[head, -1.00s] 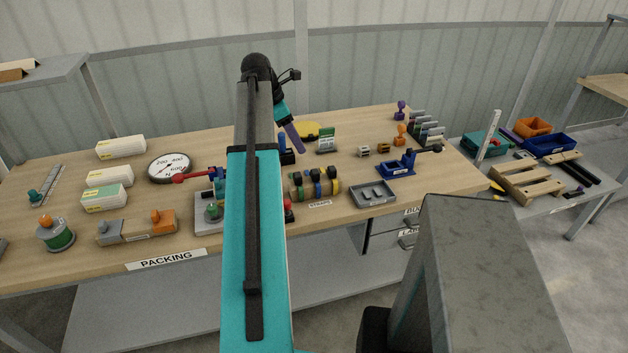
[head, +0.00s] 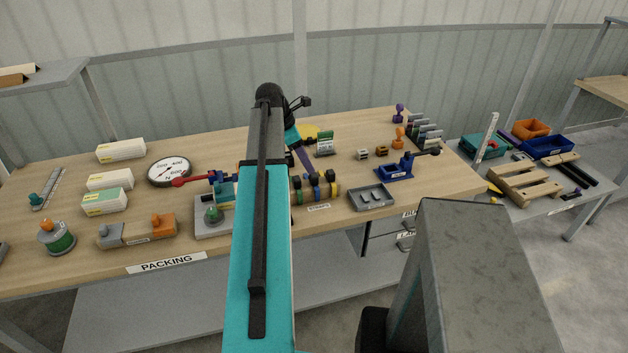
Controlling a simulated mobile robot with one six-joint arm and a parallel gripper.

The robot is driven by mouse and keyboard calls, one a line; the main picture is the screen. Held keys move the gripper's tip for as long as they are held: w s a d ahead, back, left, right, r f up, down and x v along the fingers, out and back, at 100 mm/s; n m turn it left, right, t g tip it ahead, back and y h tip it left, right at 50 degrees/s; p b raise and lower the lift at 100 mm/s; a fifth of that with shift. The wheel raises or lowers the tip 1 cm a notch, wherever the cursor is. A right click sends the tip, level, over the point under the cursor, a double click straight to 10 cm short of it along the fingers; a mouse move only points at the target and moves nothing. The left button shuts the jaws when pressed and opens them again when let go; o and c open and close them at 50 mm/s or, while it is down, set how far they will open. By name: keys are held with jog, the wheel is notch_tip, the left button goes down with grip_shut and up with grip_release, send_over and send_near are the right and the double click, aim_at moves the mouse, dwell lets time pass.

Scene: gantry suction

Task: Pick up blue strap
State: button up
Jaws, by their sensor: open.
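Several small coloured strap rolls stand in a row on the bench behind a small white label (head: 319,208). A blue strap (head: 315,182) is in the middle of the row, with yellow and dark rolls beside it. My gripper (head: 306,161) hangs at the far end of my teal arm, just behind and above the row. It looks apart from the straps and holds nothing that I can see. Its fingers are small and seen edge-on. My arm hides the bench left of the row.
A grey tray (head: 371,196) and a blue clamp-like fixture (head: 395,171) stand to the right. A green-and-white box (head: 324,144) stands close behind my gripper. A round dial (head: 169,171) and a red-handled tool (head: 190,181) lie left. The bench's front edge is clear near the PACKING label (head: 166,262).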

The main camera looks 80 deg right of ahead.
aim_at(314, 175)
jog(key=shift+s+d+f, duration=0.1)
jog(key=shift+s+f, duration=0.15)
jog(key=shift+f, duration=0.35)
jog(key=shift+f, duration=0.1)
jog(key=shift+p+x, duration=1.1)
jog(key=shift+x, duration=1.35)
jog(key=shift+w+d, duration=0.1)
jog(key=shift+d, duration=0.05)
jog(key=c, duration=1.1)
jog(key=shift+c, duration=0.2)
notch_tip(314, 175, up, 10)
jog(key=b, duration=0.2)
